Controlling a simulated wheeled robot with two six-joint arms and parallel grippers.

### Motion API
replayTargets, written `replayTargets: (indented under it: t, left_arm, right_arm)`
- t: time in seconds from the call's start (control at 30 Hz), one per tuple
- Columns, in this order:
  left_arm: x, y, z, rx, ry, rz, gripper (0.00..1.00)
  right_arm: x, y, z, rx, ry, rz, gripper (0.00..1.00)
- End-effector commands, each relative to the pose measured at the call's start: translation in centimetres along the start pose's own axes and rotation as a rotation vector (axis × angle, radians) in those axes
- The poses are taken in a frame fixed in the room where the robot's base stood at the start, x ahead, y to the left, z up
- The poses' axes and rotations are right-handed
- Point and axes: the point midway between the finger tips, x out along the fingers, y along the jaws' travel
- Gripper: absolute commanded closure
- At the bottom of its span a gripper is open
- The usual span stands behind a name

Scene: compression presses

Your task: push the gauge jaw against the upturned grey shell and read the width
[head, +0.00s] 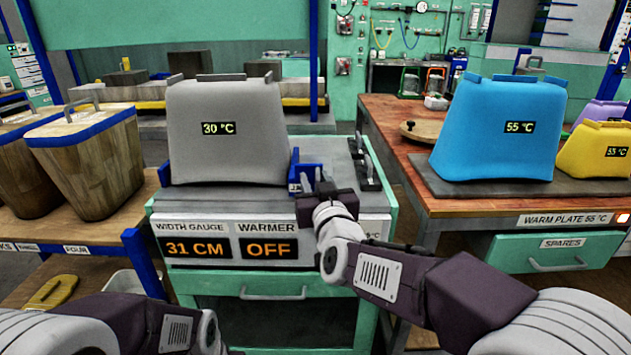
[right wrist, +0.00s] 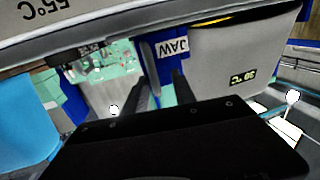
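The upturned grey shell (head: 225,135), marked 30 °C, stands on the width gauge bench between a blue stop (head: 164,174) at its left and the blue gauge jaw (head: 296,172) at its right. The jaw is at the shell's right edge; I cannot tell if they touch. The gauge display (head: 197,249) reads 31 CM. My right gripper (head: 307,180) is at the jaw's right side with its fingers apart. In the right wrist view, the fingers (right wrist: 162,88) point at the jaw (right wrist: 149,64), with the grey shell (right wrist: 235,55) beyond. My left gripper is out of view.
The warmer display (head: 268,249) reads OFF. A blue shell (head: 500,130) at 55 °C and a yellow shell (head: 595,150) stand on the warm plate (head: 440,186) at right. Lidded wooden bins (head: 95,165) stand at left. A dark handle rail (head: 365,165) lies right of the jaw.

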Motion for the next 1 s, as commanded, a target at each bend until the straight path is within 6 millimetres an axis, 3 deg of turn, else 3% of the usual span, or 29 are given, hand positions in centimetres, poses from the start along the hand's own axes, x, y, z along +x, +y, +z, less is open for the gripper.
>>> replayTargets:
  t: [0.27,0.7,1.0]
  left_arm:
    - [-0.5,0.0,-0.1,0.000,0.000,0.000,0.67]
    - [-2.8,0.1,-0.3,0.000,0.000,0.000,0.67]
    - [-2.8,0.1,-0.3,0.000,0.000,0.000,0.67]
  right_arm:
    - [-1.1,0.0,-0.3,0.001,0.001,0.001,0.68]
    - [-8.6,-0.1,-0.2,0.001,0.000,-0.002,0.68]
    - [-9.1,-0.1,0.0,0.000,0.000,-0.001,0.68]
